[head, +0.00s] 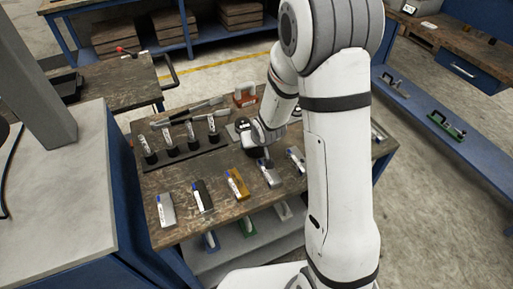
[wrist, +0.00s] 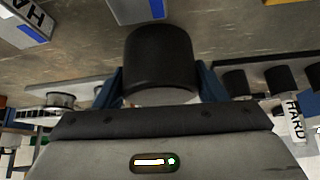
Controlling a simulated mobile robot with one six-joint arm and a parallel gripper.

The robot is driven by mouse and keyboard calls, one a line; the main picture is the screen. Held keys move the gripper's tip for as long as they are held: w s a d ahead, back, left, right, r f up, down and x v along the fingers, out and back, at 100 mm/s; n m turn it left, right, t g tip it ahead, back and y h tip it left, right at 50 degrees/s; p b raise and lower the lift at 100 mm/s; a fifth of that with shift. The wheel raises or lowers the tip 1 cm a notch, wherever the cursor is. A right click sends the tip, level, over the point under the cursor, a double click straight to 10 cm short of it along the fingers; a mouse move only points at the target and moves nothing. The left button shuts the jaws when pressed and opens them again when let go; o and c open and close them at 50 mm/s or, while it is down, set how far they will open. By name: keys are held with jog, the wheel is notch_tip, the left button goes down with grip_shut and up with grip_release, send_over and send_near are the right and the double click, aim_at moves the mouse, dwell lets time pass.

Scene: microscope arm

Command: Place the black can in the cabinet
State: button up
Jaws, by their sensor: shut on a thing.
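A black can (wrist: 160,55) sits between the two blue fingers of my gripper (wrist: 162,88) in the wrist view. The gripper is shut on it, and the fingers touch its left and right sides. In the head view my gripper (head: 264,150) is low over the right half of the wooden worktable (head: 215,180). My own arm hides part of that area, and I cannot make out the can clearly there. I cannot tell for sure which unit is the cabinet.
Several labelled blocks, such as a yellow one (head: 237,184), line the worktable's front. Several black-based items (head: 168,148) stand behind them. A blue unit with a grey top (head: 55,190) is close at left. A blue bench (head: 440,120) stands at right.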

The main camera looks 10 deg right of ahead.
jog(key=shift+f, duration=0.75)
jog(key=shift+f, duration=0.25)
jog(key=o, duration=1.2)
jog(key=shift+c, duration=0.2)
jog(key=shift+r, duration=0.1)
